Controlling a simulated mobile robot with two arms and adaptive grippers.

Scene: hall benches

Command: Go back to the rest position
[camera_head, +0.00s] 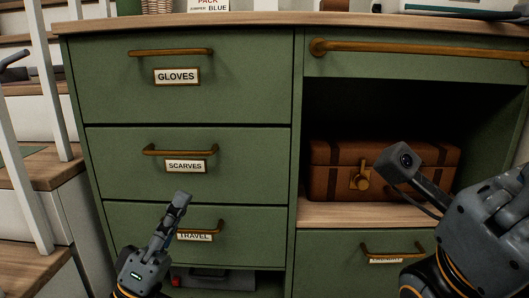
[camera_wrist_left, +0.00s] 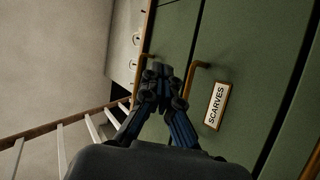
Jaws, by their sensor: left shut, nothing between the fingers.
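My left gripper (camera_head: 182,199) is shut and empty in front of the green cabinet (camera_head: 297,130). In the head view it overlaps the lower drawer labelled TRAVEL (camera_head: 240,222), just below the SCARVES drawer (camera_head: 240,150). In the left wrist view the fingertips (camera_wrist_left: 160,70) are together, beside the SCARVES drawer's brass handle (camera_wrist_left: 190,78); I cannot tell whether they touch it. My right arm comes in at the lower right of the head view, but its fingers are not visible.
The GLOVES drawer (camera_head: 240,80) looks shut. A brown suitcase (camera_head: 335,180) sits in the open compartment, partly behind my right arm. A wooden worktop (camera_head: 270,19) runs above. Stairs with white balusters (camera_head: 45,90) stand close on the left. A grey case (camera_head: 222,279) lies below the TRAVEL drawer.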

